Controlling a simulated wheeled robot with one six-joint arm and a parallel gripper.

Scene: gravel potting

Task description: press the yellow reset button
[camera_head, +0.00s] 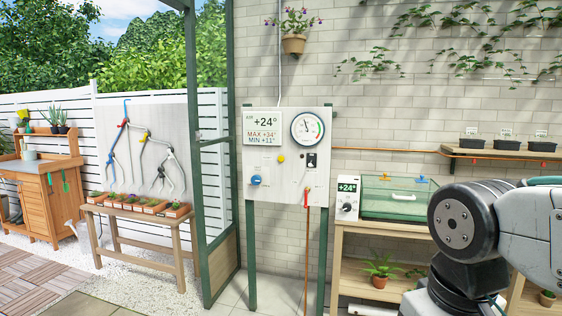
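The yellow button (281,158) is a small round knob on a pale upright panel (266,190). It sits near the panel's middle, below the printed display and above and right of a blue knob. Nothing covers it. My gripper is outside the picture. Only thick grey links of my arm show at the lower right, well to the right of the panel.
The panel also carries a display (263,127), a round gauge (307,127), a blue knob (256,180) and a dark switch (312,160). Right of it, a wooden bench (384,228) holds a green-lidded box (395,199). Potted plants fill a table (130,213) at left.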

